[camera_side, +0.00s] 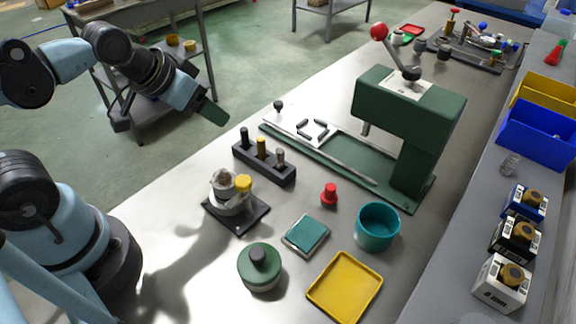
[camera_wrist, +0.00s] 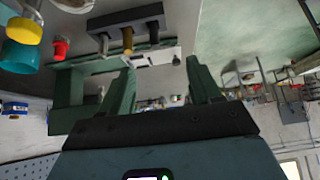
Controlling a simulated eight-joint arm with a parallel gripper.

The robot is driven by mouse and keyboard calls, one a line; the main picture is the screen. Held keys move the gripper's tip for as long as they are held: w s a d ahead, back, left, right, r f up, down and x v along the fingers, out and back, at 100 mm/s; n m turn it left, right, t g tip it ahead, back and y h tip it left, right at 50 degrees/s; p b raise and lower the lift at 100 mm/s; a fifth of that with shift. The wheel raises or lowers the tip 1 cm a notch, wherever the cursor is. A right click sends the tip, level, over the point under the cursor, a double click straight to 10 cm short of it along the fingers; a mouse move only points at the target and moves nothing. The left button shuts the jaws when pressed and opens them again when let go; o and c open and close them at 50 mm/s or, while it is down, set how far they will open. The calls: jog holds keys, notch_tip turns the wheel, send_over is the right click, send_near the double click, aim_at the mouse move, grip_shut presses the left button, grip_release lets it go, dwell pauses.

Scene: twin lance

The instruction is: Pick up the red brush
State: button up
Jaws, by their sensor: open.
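No object clearly shaped like a brush shows. A small red knob-topped piece (camera_side: 329,194) stands upright on the grey bench, between the green press and the teal pad. A red piece also shows at the left of the wrist view (camera_wrist: 60,48). A red cone-shaped piece with a green part (camera_side: 555,52) is at the far right; I cannot tell which is the brush. My gripper (camera_side: 212,112) is raised at the left, beyond the bench's edge and well away from both. In the wrist view its two green fingers (camera_wrist: 160,68) are apart with nothing between them.
A green press (camera_side: 427,105) with a red-knobbed lever stands behind. Near the small red piece are a three-post block (camera_side: 264,166), a teal cup (camera_side: 378,228), a teal pad (camera_side: 306,236), a yellow tray (camera_side: 345,287) and a green round pot (camera_side: 259,270).

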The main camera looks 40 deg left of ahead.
jog(key=m+g+h, duration=0.4)
jog(key=m, duration=0.6)
send_near(329, 186)
jog(key=x, duration=0.5)
jog(key=shift+d+f, duration=0.2)
jog(key=shift+d, duration=0.2)
jog(key=shift+a+x, duration=0.15)
jog(key=shift+x, duration=0.75)
jog(key=shift+a+x, duration=0.1)
jog(key=shift+x, duration=1.7)
